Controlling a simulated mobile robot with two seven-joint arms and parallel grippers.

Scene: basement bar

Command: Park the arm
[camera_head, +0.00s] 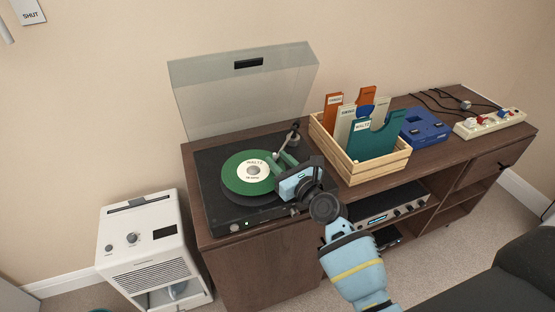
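The turntable (217,208) sits on the left part of a brown cabinet, its clear lid (245,92) raised. A green record (238,181) with a white label reading WALTZ lies on the platter. The tonearm (292,138) has its pivot at the back right of the deck; its front part reaches toward the record's right edge, and whether the tip touches the record is unclear. My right gripper (281,167) is over the deck's right side, close to the tonearm's front part. Its fingers are small and partly hidden, so its grip is unclear. My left gripper is out of view.
A wooden crate (372,170) of record sleeves stands right of the turntable, with a blue box (425,128) and a power strip (490,123) beyond. An amplifier (390,204) is on the shelf below. A white appliance (152,250) stands left of the cabinet. A dark seat (490,292) is at lower right.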

